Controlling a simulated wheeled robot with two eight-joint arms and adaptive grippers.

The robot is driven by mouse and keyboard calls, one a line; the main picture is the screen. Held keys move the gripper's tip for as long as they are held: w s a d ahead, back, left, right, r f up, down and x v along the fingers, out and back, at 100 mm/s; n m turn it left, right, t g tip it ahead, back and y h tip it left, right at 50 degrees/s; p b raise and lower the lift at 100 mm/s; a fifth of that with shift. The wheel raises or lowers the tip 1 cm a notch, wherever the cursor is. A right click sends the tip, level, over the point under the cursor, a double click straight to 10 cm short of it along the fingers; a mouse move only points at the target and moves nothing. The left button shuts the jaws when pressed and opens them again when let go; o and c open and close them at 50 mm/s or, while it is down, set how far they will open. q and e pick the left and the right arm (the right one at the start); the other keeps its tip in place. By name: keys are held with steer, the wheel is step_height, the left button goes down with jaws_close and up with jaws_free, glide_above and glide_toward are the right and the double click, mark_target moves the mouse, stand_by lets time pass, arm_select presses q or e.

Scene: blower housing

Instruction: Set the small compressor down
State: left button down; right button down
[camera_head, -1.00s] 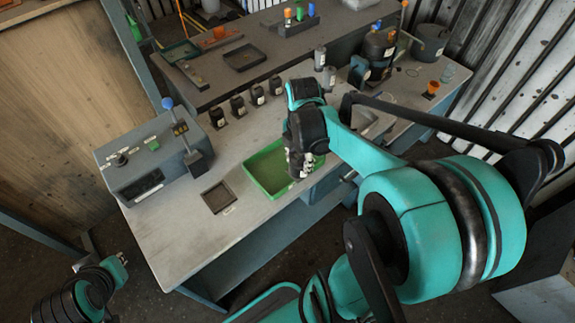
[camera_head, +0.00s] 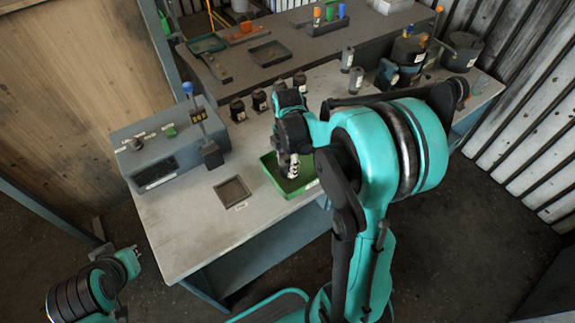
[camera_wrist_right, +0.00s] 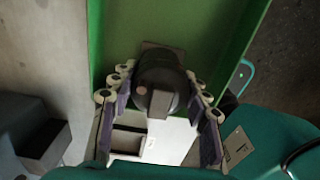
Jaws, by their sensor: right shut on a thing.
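My right gripper (camera_head: 291,168) points down over the green tray (camera_head: 308,188) on the workbench. In the right wrist view its fingers (camera_wrist_right: 158,108) are shut on a dark grey cylinder (camera_wrist_right: 160,75) with a lighter block on its near end, which I take to be the small compressor. Behind it the green tray (camera_wrist_right: 225,45) fills the upper part of that view. I cannot tell whether the compressor touches the tray floor. In the head view the hand mostly hides it. My left gripper (camera_head: 130,260) is low at the left, away from the bench; its fingers are unclear.
A square dark recessed pad (camera_head: 233,190) lies left of the tray. A grey control box (camera_head: 155,150) with a blue-topped lever (camera_head: 200,120) stands at the bench's left. Several small dark canisters (camera_head: 259,100) stand behind the tray. The bench's front left (camera_head: 195,235) is clear.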

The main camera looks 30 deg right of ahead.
steer(key=shift+f, duration=0.15)
steer(key=c, duration=0.8)
jaws_free()
steer(key=shift+o, duration=0.2)
